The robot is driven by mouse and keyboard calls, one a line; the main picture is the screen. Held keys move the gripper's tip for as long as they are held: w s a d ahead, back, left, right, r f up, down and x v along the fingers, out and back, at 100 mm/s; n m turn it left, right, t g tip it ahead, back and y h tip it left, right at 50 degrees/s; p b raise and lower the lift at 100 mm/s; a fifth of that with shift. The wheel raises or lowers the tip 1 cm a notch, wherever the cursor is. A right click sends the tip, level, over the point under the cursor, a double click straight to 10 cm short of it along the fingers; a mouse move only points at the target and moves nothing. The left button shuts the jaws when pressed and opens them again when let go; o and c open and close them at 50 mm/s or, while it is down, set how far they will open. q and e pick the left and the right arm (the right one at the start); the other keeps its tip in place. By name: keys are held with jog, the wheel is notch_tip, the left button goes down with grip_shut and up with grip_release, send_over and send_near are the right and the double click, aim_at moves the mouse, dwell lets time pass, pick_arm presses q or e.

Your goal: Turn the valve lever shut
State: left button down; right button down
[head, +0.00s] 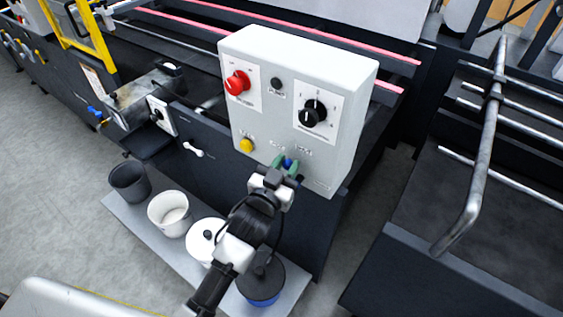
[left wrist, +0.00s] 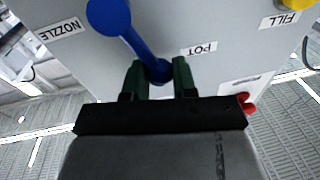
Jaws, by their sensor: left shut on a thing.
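The blue valve lever (left wrist: 132,40) is on the face of the white control box (head: 340,75). In the left wrist view it runs from a large round blue end at the top down to a smaller end between my green fingertips. That smaller end is near the upside-down POT label (left wrist: 198,48). The NOZZLE label (left wrist: 57,30) is to the left of the lever. My left gripper (head: 285,167) is shut on the lever, low on the box face. In the head view its fingers hide most of the lever. My right gripper is not in view.
The box also carries a red knob (head: 237,83), a black selector (head: 313,113) and a yellow button (head: 246,146). Several pots and buckets, one a white bucket (head: 168,213), stand on a low shelf below. A bent metal rail (head: 472,200) is at right.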

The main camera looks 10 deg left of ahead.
pick_arm(q)
jog(key=m, duration=0.1)
jog(key=d+m, duration=0.1)
jog(key=m, duration=0.1)
jog(key=shift+s+d+r+h, duration=0.15)
jog(key=shift+s+d+h, duration=0.15)
jog(key=shift+s, duration=0.05)
jog(key=shift+d+m, duration=0.15)
jog(key=shift+m, duration=0.35)
jog(key=c, duration=0.9)
grip_release()
jog(key=shift+s+f, duration=0.2)
jog(key=shift+s, duration=0.35)
jog(key=b+v, duration=0.2)
jog(key=v, duration=0.8)
jog(key=shift+w, duration=0.1)
